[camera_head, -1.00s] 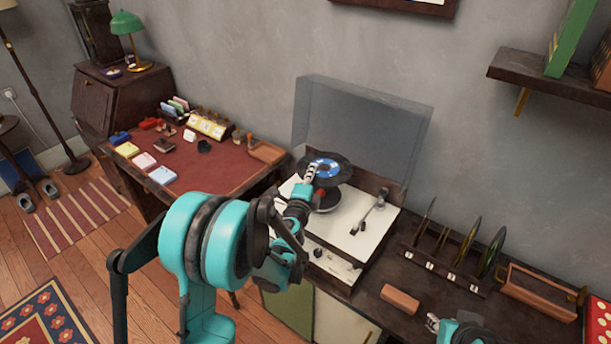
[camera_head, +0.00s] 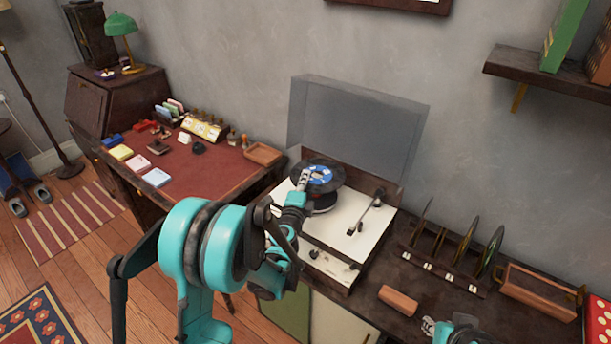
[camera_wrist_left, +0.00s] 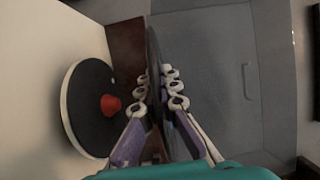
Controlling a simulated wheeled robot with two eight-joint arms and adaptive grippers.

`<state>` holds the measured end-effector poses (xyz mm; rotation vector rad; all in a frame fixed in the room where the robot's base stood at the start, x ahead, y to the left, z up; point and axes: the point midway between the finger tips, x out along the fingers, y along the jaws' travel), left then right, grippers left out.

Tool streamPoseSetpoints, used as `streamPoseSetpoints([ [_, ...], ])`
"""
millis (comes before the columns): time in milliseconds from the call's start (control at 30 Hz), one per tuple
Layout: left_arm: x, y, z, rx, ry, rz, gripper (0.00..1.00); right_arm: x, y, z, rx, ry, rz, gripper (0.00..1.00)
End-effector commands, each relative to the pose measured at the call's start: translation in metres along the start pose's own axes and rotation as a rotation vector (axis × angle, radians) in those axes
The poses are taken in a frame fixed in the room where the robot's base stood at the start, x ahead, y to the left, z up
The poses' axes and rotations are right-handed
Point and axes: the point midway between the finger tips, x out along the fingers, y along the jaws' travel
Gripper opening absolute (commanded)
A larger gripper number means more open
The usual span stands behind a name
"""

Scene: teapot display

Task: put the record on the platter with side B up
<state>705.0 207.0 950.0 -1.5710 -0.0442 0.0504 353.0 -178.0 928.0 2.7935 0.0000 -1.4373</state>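The black record (camera_head: 337,174) with a blue label is held above the record player, its label face showing in the head view. I cannot read which side faces up. My left gripper (camera_head: 306,178) is shut on the record's near edge. In the left wrist view the record (camera_wrist_left: 154,55) shows edge-on between the fingers (camera_wrist_left: 158,90). The dark platter (camera_wrist_left: 84,120) with a red centre piece (camera_wrist_left: 110,104) lies apart from the record there. In the head view the record partly covers the platter (camera_head: 325,206). My right gripper (camera_head: 430,326) is at the bottom right; its finger state is unclear.
The player's transparent lid (camera_head: 355,125) stands open behind. Its tonearm (camera_head: 365,213) lies to the right of the platter. A rack (camera_head: 440,270) with several discs stands further right, with a brown block (camera_head: 398,300) before it. A red-topped desk (camera_head: 215,172) is at the left.

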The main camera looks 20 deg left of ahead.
Motion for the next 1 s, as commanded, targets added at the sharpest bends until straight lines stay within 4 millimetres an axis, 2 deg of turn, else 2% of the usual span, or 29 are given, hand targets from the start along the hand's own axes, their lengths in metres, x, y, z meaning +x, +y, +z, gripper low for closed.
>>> streamPoseSetpoints([
  [500, 0.0, 0.037, 0.0, 0.0, 0.0, 0.0, 0.0, -0.001, 0.0, -0.001, 0.0, 0.0, 0.0, 0.29],
  [1000, 0.0, 0.041, 0.0, 0.0, 0.0, 0.0, 0.0, -0.001, 0.0, 0.0, 0.0, 0.0, 0.0, 0.29],
])
